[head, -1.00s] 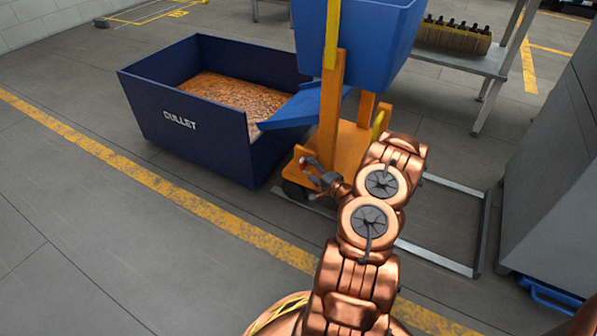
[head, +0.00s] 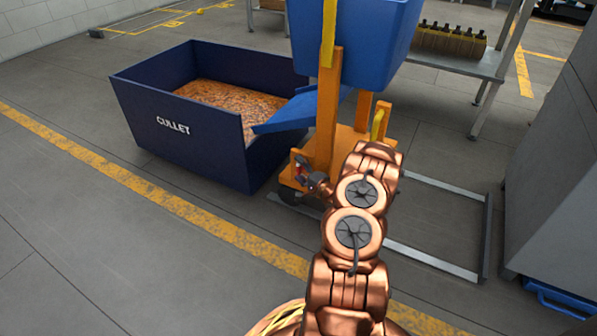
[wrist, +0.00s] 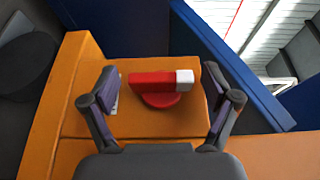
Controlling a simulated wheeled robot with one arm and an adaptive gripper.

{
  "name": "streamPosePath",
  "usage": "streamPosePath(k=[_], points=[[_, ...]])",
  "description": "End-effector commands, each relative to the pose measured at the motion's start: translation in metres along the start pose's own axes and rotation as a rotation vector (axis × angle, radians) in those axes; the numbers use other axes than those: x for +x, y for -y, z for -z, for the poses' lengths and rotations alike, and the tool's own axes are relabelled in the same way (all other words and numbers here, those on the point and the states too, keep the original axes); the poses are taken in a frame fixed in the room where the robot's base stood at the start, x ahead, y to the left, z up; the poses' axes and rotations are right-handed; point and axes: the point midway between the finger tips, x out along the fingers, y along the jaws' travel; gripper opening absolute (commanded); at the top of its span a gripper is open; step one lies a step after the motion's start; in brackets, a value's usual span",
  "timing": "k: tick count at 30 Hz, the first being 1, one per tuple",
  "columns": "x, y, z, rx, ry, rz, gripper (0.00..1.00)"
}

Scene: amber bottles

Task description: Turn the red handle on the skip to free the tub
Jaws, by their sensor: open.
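The red handle (wrist: 158,84), a short bar with a white tip on a round red hub, sits on an orange face in the wrist view. It lies crosswise between my gripper's (wrist: 160,72) two open fingers, with no clear contact on either. In the head view my gripper (head: 306,172) is low at the orange stand (head: 328,110), and the handle shows only as a speck of red. The blue tub (head: 365,35) is held up on this stand. The dark blue skip marked CULLET (head: 190,135) stands to its left, holding brown cullet (head: 232,103).
A blue chute (head: 290,110) slopes from the stand over the skip's edge. A grey metal floor frame (head: 440,262) lies to the right, beside a grey cabinet (head: 555,170). A bench with amber bottles (head: 450,42) stands behind. The floor at front left is clear.

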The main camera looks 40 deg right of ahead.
Motion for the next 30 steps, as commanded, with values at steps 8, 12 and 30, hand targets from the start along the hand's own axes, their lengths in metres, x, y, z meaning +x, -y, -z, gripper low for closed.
streamPosePath(k=[8,12,30], points=[[0.0031,0.0003,-0.0003,0.001,0.0,0.0,0.88],[0.003,0.0002,-0.0003,0.001,0.0,0.0,0.79],[0.0028,0.0002,-0.0004,0.0,0.0,-0.001,0.27]])
